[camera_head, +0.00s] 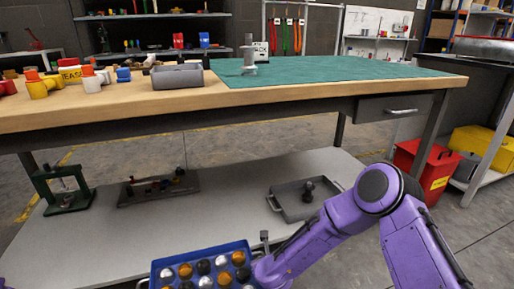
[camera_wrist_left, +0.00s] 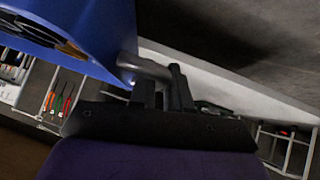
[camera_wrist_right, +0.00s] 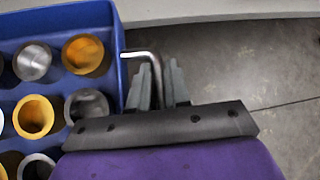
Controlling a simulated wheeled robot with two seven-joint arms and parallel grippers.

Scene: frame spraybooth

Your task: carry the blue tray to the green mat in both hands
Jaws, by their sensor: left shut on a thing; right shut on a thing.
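The blue tray (camera_head: 200,252) is at the bottom of the head view, low in front of the workbench, with several silver, black and orange round pieces in it. My right gripper (camera_wrist_right: 160,88) is shut on the metal handle at the tray's right side, and the blue rim (camera_wrist_right: 119,42) is just left of it. My left gripper (camera_wrist_left: 163,92) is shut on the other handle, next to the tray's blue wall (camera_wrist_left: 105,30); it is out of the head view. The green mat (camera_head: 325,70) lies on the bench top, beyond and above the tray.
The wooden workbench (camera_head: 130,108) carries a grey bin (camera_head: 177,77) left of the mat and a grey metal stand (camera_head: 248,62) on the mat's left part. Its lower shelf (camera_head: 230,180) holds a grey tray (camera_head: 298,205). A red container (camera_head: 425,170) stands on the floor to the right.

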